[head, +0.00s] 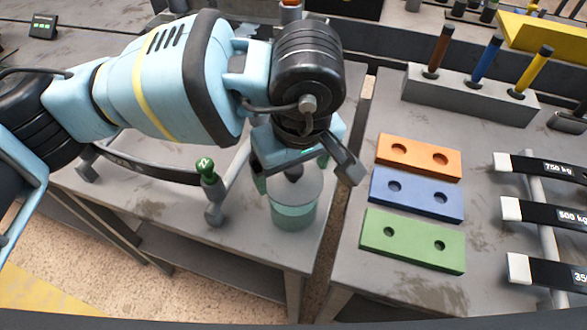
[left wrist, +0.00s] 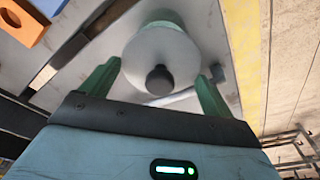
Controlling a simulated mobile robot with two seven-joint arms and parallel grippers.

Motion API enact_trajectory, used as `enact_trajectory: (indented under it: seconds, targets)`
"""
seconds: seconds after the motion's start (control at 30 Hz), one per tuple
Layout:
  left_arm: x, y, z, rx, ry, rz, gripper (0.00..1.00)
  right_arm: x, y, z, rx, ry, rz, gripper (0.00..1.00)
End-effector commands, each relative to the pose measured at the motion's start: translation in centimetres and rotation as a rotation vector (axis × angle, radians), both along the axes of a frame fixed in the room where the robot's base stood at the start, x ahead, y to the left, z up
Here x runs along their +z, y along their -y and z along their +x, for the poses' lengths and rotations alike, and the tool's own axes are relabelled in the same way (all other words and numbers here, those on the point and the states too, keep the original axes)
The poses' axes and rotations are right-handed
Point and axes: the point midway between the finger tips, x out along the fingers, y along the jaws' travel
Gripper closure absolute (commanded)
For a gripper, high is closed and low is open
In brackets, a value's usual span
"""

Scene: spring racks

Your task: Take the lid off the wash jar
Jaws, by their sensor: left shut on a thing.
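The wash jar (head: 293,215) is a squat teal-green jar on the left bench, near its right front corner. Its lid (head: 308,190) is a pale grey disc with a black knob, over the jar in the head view. My left gripper (head: 308,178) reaches down over it, its fingers at opposite sides of the lid and shut on it. In the left wrist view the lid (left wrist: 160,50) fills the space between the green fingers, with the knob (left wrist: 160,80) in the middle. A bit of green jar shows beyond it. I cannot tell whether lid and jar touch. My right gripper is out of view.
A green-knobbed lever (head: 206,172) stands just left of the jar. Right of a gap between benches lie orange (head: 418,157), blue (head: 416,194) and green (head: 412,240) blocks with holes. Behind them a grey rack (head: 468,97) holds colored pegs. Labelled black bars are at far right.

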Motion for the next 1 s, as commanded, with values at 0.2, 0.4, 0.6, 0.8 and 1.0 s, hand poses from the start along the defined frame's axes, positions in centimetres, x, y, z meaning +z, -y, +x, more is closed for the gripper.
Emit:
enact_trajectory:
  seconds: [0.2,0.4,0.6,0.8,1.0]
  targets:
    - [1.7,0.0,0.0,0.000,0.002,-0.001,0.36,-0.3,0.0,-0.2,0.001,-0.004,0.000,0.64]
    - [3.4,-1.2,-0.8,0.000,-0.001,0.000,0.36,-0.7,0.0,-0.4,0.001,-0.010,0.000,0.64]
    - [3.7,-4.7,-3.4,0.000,0.001,0.000,0.36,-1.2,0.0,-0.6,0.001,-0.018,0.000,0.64]
    - [4.1,-8.4,-6.3,0.000,0.000,-0.001,0.36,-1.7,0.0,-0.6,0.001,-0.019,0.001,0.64]
    - [4.5,-11.2,-8.4,0.000,0.000,-0.001,0.36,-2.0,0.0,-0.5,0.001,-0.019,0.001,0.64]
